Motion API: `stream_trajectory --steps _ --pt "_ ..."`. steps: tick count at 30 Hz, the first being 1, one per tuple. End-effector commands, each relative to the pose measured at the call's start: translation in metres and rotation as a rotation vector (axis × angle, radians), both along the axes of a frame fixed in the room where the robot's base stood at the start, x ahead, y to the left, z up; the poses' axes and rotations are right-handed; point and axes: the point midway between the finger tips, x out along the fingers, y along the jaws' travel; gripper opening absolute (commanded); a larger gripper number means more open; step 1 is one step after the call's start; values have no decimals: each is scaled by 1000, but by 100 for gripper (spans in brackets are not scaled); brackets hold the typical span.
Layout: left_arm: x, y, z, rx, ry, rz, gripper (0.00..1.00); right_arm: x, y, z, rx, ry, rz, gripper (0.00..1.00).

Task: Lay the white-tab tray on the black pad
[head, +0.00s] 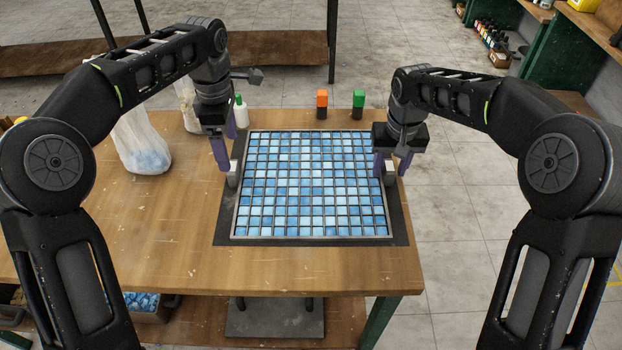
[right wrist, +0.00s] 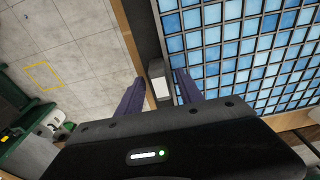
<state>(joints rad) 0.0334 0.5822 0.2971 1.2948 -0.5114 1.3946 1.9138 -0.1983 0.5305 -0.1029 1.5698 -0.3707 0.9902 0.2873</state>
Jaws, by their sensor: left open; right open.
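The white-tab tray (head: 312,237) is a grey-framed grid of blue tiles. It appears to lie flat on the black pad (head: 401,222), whose dark border shows around it. A pale tab (head: 233,174) sticks out on its left side and another pale tab (head: 389,174) on its right. My left gripper (head: 226,163) is open at the left tab. My right gripper (head: 391,168) is open at the right tab, which sits between its purple fingers. In the right wrist view, the right tab (right wrist: 157,80) shows between the spread fingers, with no finger visibly closed on it.
An orange-topped bottle (head: 322,104) and a green-topped bottle (head: 358,104) stand behind the tray. A white bottle with a green cap (head: 241,111) stands near my left gripper. A bag of blue tiles (head: 142,140) sits at the left. The wooden table (head: 165,235) is clear at front left.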

Motion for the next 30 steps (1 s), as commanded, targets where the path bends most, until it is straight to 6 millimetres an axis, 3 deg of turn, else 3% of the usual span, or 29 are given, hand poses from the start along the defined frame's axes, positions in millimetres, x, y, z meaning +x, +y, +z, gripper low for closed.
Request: stream_trajectory --steps 5,18,24,30 --pt "0 0 0 0 0 0 80 -1 0 19 1 -4 0 44" --pt "0 0 0 0 0 0 80 -11 0 102 1 -3 1 44" --pt "0 0 0 0 0 0 80 -14 0 116 0 -1 1 44" --pt "0 0 0 0 0 0 80 -14 0 117 0 -1 1 44"
